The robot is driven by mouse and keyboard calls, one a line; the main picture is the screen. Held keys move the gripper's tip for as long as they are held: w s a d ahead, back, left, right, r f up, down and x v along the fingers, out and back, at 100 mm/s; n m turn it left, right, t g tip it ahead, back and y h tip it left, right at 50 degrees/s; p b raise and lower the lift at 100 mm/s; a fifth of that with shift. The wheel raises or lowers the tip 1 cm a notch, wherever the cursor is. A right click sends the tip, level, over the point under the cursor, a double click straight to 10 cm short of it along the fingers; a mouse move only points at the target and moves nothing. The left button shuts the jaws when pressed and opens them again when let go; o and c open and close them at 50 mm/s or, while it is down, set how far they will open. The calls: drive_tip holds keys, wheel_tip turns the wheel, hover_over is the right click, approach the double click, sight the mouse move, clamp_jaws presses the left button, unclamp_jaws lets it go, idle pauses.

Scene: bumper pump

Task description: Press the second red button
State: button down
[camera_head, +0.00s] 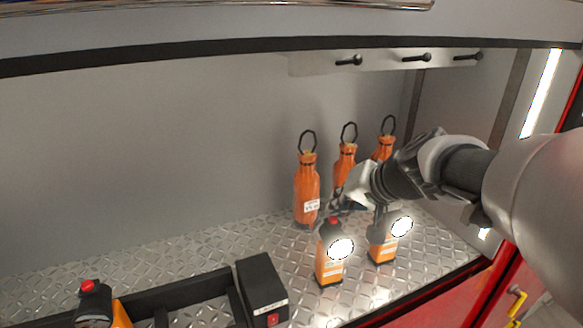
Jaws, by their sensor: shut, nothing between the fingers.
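An orange and black lamp (329,266) stands on the metal shelf with its front light glowing and a red button (334,221) on top. A second lamp (382,248) with a glowing light stands to its right; its top is hidden by my gripper or arm. Another red button (88,286) tops a black and orange device at the lower left, cut off by the frame edge. My gripper (340,207) is shut and empty. It appears just above and behind the middle lamp's red button; I cannot tell whether they touch.
Three orange bottles with black loops, such as the left one (307,190), stand behind the lamps. A black box (262,288) and black rails are at the lower left. Black hooks (349,60) line the back wall. The diamond-plate shelf (190,252) is bare at left.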

drive_tip(key=shift+f, duration=0.1)
drive_tip(key=shift+f+b, duration=0.4)
drive_tip(key=shift+b, duration=0.3)
drive_tip(key=shift+r, duration=0.5)
wheel_tip(320, 180, up, 6)
drive_tip(key=p, duration=0.4)
drive_tip(key=shift+p, duration=0.4)
